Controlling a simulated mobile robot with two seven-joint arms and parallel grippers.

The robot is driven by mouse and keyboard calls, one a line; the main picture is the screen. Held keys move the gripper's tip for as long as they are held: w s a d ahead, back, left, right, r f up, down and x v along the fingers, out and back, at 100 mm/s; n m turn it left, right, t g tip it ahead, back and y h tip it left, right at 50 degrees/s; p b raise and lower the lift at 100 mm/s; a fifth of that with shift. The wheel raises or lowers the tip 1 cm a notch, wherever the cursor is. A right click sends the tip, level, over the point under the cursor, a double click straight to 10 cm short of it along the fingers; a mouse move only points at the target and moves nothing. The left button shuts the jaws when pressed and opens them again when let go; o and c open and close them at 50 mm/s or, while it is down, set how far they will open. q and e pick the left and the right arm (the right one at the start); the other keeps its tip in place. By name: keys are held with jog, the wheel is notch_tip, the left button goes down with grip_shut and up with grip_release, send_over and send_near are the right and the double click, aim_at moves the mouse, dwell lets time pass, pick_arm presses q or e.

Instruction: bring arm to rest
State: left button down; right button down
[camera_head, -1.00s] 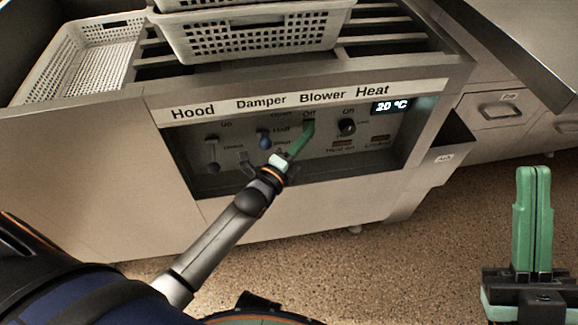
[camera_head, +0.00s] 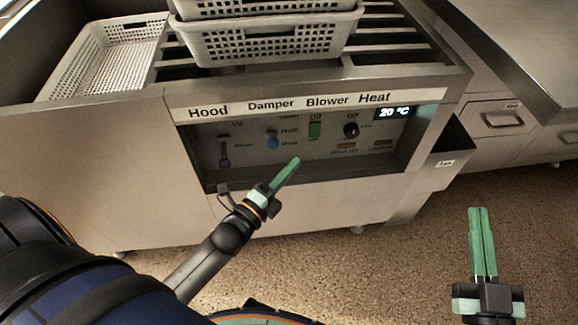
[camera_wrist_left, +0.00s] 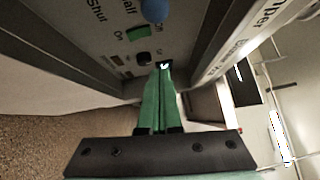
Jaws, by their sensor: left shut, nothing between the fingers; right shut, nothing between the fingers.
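My left gripper (camera_head: 290,168) is shut and empty, its green fingers in front of the lower part of the control panel (camera_head: 235,172) and apart from the blower switch. It also shows in the left wrist view (camera_wrist_left: 160,75), fingers together, pointing toward the panel. My right gripper (camera_head: 480,215) is shut and empty, pointing up over the floor at the right. The green blower switch (camera_head: 315,130) sits under the label "Off". The heat knob (camera_head: 351,130) is black, and the display (camera_head: 394,112) reads 20 °C.
Stacked perforated baskets (camera_head: 265,42) stand on the slatted top, with another basket (camera_head: 105,60) at the left. A small open bin (camera_head: 452,148) is fixed at the cabinet's right. Drawers (camera_head: 500,119) stand behind it. The speckled floor (camera_head: 400,250) between the grippers is clear.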

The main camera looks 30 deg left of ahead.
pick_arm(q)
jog(key=shift+s, duration=0.3)
pick_arm(e)
jog(key=shift+f, duration=0.45)
